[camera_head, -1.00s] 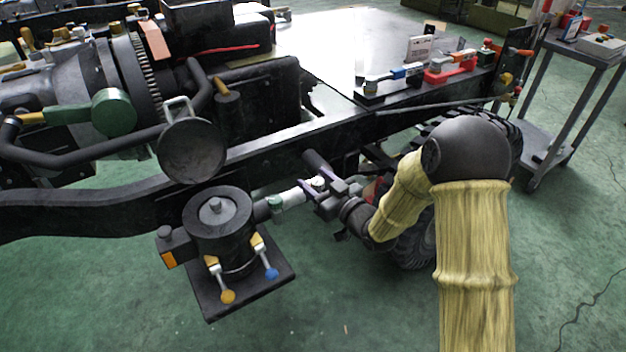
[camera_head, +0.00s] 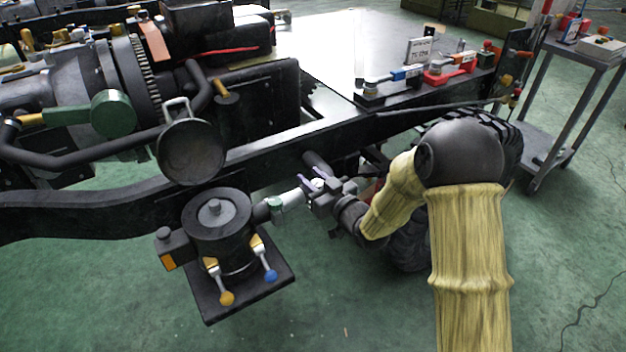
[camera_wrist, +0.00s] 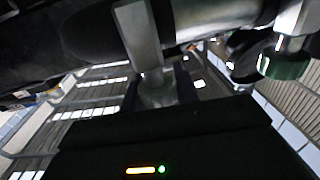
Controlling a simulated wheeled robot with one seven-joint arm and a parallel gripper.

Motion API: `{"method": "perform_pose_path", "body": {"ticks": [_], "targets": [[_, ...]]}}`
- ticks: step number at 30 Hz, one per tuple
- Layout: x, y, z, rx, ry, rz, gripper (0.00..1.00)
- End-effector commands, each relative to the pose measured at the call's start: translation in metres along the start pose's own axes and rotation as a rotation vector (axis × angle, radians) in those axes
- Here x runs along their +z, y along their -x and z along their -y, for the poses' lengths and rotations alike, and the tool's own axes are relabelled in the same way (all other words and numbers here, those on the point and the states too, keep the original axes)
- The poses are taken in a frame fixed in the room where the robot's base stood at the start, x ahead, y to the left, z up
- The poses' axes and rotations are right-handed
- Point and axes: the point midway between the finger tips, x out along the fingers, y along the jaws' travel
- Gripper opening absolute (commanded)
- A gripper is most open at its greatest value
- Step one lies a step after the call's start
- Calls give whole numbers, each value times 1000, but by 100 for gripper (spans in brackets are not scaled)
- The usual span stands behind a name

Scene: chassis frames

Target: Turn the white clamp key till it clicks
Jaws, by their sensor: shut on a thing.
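The white clamp key (camera_head: 288,199) juts from the right side of a round black unit (camera_head: 216,222) mounted on the chassis. My gripper (camera_head: 312,188) is at the key's right end, shut on it, with purple-edged fingers around that end. The fingers and wrist hide the key's far end. In the wrist view a pale grey bar (camera_wrist: 138,35) runs down to a rounded grey piece (camera_wrist: 157,92); I cannot tell for certain whether this is the key.
The black chassis rail (camera_head: 330,130) runs just behind my gripper. A yellow-knobbed lever (camera_head: 222,285) and a blue-knobbed lever (camera_head: 268,263) stand below left. A tyre (camera_head: 485,135) is behind my arm. A grey cart (camera_head: 570,95) stands at right. Green floor in front is clear.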

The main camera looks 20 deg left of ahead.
Motion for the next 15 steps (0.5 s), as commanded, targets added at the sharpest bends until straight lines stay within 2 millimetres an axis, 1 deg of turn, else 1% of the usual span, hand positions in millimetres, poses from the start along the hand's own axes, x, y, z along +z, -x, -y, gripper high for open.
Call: {"method": "perform_pose_path", "body": {"ticks": [9,15], "targets": [[2,0,-1,155,0,-2,7],[0,0,-3,217,0,0,7]]}}
